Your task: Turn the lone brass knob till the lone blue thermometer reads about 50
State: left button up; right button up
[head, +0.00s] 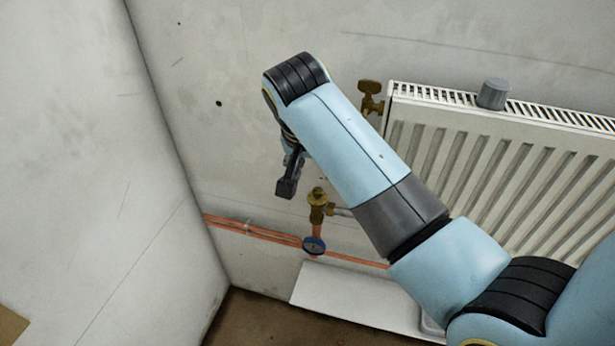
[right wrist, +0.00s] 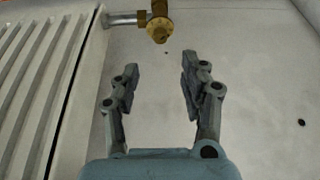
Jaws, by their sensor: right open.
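The brass knob (head: 318,196) sits on a valve at the radiator's lower left corner, above a copper pipe. In the right wrist view the brass valve and knob (right wrist: 159,28) are at the top, just beyond the fingertips and apart from them. The blue thermometer (head: 314,245) is a small round dial on the pipe below the knob; its reading is too small to tell. My right gripper (head: 288,182) is up and left of the knob in the head view, partly hidden by its wrist. In the right wrist view its two fingers (right wrist: 160,75) are apart and empty. My left gripper is not in view.
A white ribbed radiator (head: 480,165) fills the right, with a grey cylinder (head: 493,94) on top and another brass fitting (head: 371,97) at its upper left corner. Copper pipes (head: 255,230) run along the wall. A white panel (head: 350,295) lies below. The wall left of the valve is clear.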

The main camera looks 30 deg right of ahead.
aim_at(318, 190)
jog(key=x, duration=1)
jog(key=shift+f, duration=0.1)
grip_shut()
